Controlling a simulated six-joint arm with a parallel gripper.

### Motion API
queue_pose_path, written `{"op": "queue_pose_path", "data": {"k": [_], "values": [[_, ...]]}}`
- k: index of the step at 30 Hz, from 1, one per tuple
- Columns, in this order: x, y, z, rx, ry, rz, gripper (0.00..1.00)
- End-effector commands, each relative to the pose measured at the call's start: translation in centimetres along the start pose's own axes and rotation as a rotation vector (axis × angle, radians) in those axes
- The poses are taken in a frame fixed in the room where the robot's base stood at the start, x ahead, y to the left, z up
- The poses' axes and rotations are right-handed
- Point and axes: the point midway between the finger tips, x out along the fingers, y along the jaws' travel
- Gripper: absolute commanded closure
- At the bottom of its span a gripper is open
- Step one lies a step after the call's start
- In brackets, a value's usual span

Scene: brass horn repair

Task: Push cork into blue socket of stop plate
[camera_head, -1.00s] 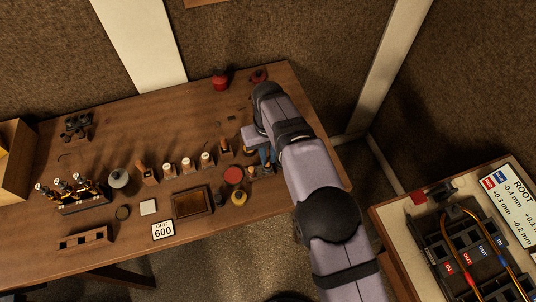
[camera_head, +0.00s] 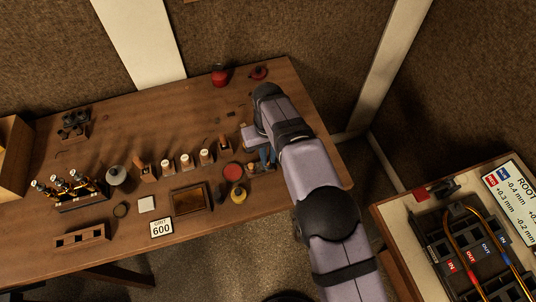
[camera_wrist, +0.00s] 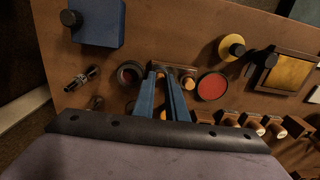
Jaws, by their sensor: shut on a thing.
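My gripper (camera_wrist: 162,82) has blue fingers, drawn close together on a small tan piece, most likely the cork (camera_wrist: 160,70), of which only a little shows between the tips. The fingertips are over a small brown block (camera_wrist: 187,75), probably the stop plate, which they partly cover. I cannot make out a blue socket or tell whether the cork is inside one. In the head view my gripper (camera_head: 265,156) is low over the right part of the bench, with the cork hidden.
A dark round cup (camera_wrist: 130,74) is just left of the fingers and a red disc (camera_wrist: 212,86) is to the right. A yellow disc (camera_wrist: 226,45) and framed tray (camera_wrist: 290,72) lie beyond. A blue block (camera_wrist: 99,24) is at upper left. Cork-topped blocks (camera_head: 187,162) stand left on the bench (camera_head: 110,130).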

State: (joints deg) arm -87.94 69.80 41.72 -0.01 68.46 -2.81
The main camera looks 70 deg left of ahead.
Motion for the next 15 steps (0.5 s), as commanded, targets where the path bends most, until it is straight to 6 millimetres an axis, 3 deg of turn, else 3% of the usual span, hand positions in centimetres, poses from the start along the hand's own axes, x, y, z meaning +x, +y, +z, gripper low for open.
{"op": "queue_pose_path", "data": {"k": [8, 9, 11, 15], "values": [[0.69, 0.00, -0.01, 0.000, 0.000, 0.000, 1.00], [0.60, 0.00, -0.01, 0.000, 0.000, 0.000, 0.81], [0.59, 0.00, -0.01, 0.000, 0.000, 0.000, 0.67], [0.59, 0.00, 0.00, 0.000, 0.000, 0.000, 0.66]]}}
